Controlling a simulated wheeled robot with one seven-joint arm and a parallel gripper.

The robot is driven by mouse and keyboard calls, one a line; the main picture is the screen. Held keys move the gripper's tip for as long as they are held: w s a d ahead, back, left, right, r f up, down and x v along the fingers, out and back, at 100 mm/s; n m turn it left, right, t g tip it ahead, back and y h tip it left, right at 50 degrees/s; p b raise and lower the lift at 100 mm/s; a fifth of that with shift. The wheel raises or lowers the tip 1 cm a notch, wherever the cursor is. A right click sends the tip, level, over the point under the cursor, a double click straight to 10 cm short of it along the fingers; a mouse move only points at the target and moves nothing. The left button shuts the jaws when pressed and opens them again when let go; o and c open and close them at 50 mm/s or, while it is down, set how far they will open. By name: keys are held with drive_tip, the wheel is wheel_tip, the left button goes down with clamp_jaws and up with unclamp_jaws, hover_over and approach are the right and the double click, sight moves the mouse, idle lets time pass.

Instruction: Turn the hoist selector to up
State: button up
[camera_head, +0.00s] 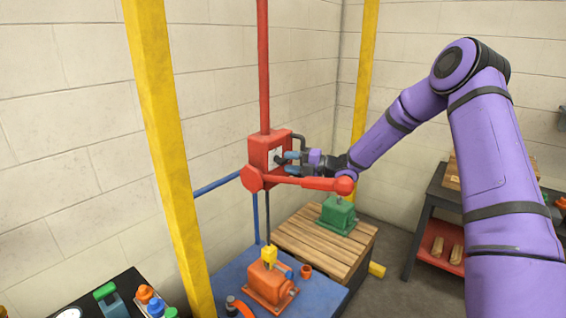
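The red hoist box (259,152) hangs on a red vertical post in the middle of the view. Its right side carries a pale panel (273,153), where the selector sits; my fingers partly cover it, so I cannot read its setting. My gripper (284,160) is at this panel, reaching in from the right with its dark, blue-tipped fingers close to the face. I cannot tell whether the fingers are closed on the selector or only beside it. A red lever (305,182) with a round end runs just below my gripper.
An orange motor (268,285) with a yellow tag sits on a blue table (230,275). A green motor (337,215) stands on a wooden pallet (298,241). Yellow posts (165,130) flank the hoist. A dark shelf bench (428,215) stands behind my arm at the right.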

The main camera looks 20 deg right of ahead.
sight(281, 160)
drive_tip(key=shift+x, duration=1.25)
drive_tip(key=shift+c, duration=0.2)
clamp_jaws()
